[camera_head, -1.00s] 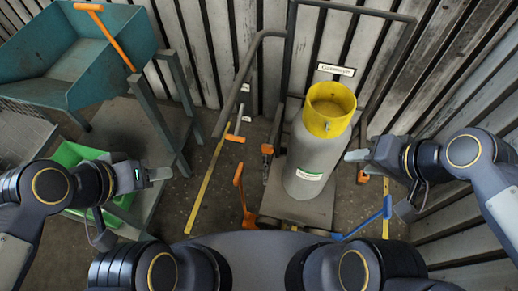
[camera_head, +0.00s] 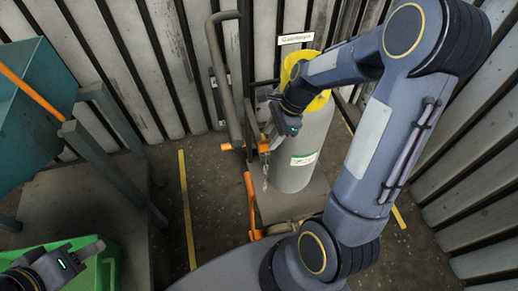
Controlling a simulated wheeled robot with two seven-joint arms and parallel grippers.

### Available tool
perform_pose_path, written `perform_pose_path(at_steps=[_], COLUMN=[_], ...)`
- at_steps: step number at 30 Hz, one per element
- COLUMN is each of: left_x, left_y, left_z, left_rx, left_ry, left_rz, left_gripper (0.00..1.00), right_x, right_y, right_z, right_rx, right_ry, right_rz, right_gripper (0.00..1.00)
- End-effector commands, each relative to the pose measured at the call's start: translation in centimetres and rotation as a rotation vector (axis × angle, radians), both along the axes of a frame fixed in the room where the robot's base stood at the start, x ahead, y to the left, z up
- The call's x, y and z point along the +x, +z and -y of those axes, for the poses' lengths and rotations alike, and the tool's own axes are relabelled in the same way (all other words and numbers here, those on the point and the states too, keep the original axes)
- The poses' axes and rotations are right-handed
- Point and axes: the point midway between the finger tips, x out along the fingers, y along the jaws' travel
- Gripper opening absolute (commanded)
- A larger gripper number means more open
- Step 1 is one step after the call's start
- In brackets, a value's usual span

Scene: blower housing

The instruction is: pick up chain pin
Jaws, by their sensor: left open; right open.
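A small orange piece (camera_head: 263,147), which looks like the chain pin, is at the left side of the grey cylinder (camera_head: 303,150). A thin pale strand, apparently chain, hangs below it. My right gripper (camera_head: 270,139) is open, with its fingers close above and beside the orange piece and partly covering it; I cannot tell whether they touch. My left gripper (camera_head: 92,248) is open and empty above the green crate (camera_head: 104,268) at the lower left.
The cylinder has a yellow collar (camera_head: 322,104) and stands on a trolley with a bent grey tube handle (camera_head: 228,80). An orange lever (camera_head: 250,205) stands just left of the trolley. A teal hopper (camera_head: 30,120) is at the left. My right arm covers much of the right side.

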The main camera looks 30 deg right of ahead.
Motion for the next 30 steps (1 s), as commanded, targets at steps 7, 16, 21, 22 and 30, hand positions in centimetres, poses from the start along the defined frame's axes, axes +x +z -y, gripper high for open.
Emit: perform_pose_path(at_steps=[7, 16, 21, 22, 30], left_x=[0.0, 0.0, 0.0, 0.0, 0.0], left_y=[-1.5, -2.0, -2.0, -2.0, -2.0], left_z=[0.0, 0.0, 0.0, 0.0, 0.0], left_rx=[0.000, 0.000, 0.000, 0.000, 0.000], left_ry=[0.000, 0.000, 0.000, 0.000, 0.000], left_rz=[0.000, 0.000, 0.000, 0.000, 0.000], left_gripper=[0.42, 0.42, 0.42, 0.42, 0.42], right_x=[0.6, 0.9, 0.9, 0.9, 0.9], right_y=[-3.3, -5.1, -5.0, -5.0, -5.0], right_z=[-1.7, -2.6, -2.6, -2.6, -2.6], right_rx=[0.002, 0.001, 0.001, 0.001, 0.001], right_ry=[0.004, 0.003, 0.003, 0.003, 0.004], right_rz=[-0.002, 0.001, 0.001, 0.001, 0.002], right_gripper=[0.42, 0.42, 0.39, 0.35, 0.00])
